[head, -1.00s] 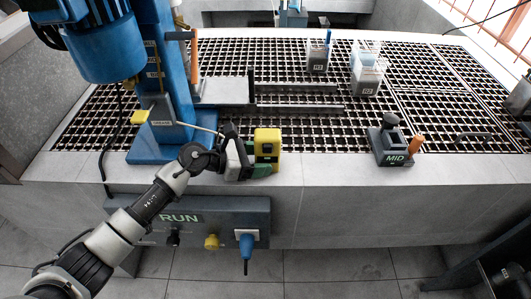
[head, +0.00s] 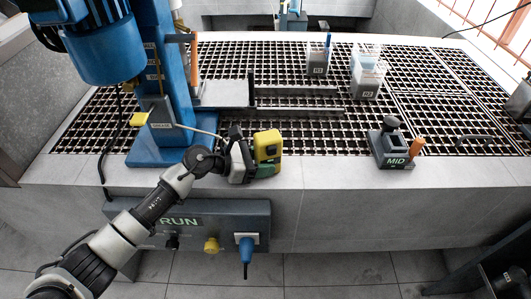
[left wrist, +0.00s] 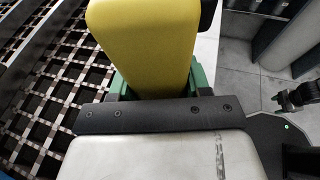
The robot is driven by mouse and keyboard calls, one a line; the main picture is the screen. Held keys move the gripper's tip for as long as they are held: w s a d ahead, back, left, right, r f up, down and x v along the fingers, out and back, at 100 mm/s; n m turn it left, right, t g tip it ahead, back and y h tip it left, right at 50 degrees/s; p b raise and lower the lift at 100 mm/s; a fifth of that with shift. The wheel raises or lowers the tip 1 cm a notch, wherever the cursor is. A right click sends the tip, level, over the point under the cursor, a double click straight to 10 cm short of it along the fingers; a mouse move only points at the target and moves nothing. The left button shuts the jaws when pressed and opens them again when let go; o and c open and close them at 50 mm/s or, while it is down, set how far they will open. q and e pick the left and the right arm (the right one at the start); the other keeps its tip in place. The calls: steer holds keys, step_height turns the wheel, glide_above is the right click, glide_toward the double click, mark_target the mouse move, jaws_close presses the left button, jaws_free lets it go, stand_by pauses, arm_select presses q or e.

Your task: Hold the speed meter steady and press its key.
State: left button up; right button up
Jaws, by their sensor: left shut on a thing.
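The speed meter (head: 267,146) is a yellow body with dark parts, at the front edge of the grated bench in the head view. It is tilted a little there. My left gripper (head: 258,168) reaches in from the left and is shut on the meter's lower part. In the left wrist view the yellow meter (left wrist: 142,45) rises between the green-edged fingers of the left gripper (left wrist: 160,88). The key cannot be made out in either view.
A blue column machine (head: 170,80) stands left of the meter. A dark block marked MID (head: 395,160) sits to the right on the ledge. The RUN panel (head: 205,225) with knobs is below the front edge. The ledge between meter and MID block is clear.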

jaws_close()
steer(key=shift+w+d, duration=0.1)
steer(key=shift+d, duration=0.1)
stand_by(1.1)
